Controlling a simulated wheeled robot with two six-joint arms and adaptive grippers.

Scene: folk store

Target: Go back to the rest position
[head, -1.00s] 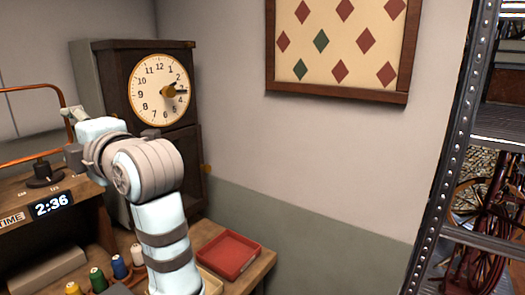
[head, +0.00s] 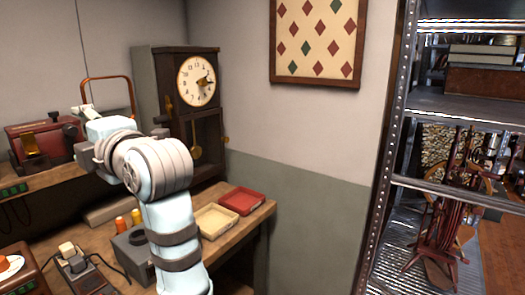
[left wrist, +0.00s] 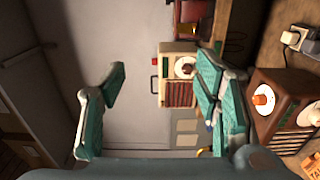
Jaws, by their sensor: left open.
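My left arm rises through the lower middle of the head view. Its gripper (head: 82,118) points left, in front of the wall and partly hidden by the wrist. In the left wrist view the two green-padded fingers (left wrist: 162,92) stand wide apart with nothing between them. My right gripper shows in neither view.
A wooden pendulum clock (head: 198,120) stands behind the arm. A cream tray (head: 217,221) and a red tray (head: 242,201) lie on the workbench, right of the arm. A metal shelf (head: 455,195) is at the right. A brown box with an orange knob (left wrist: 268,105) shows in the left wrist view.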

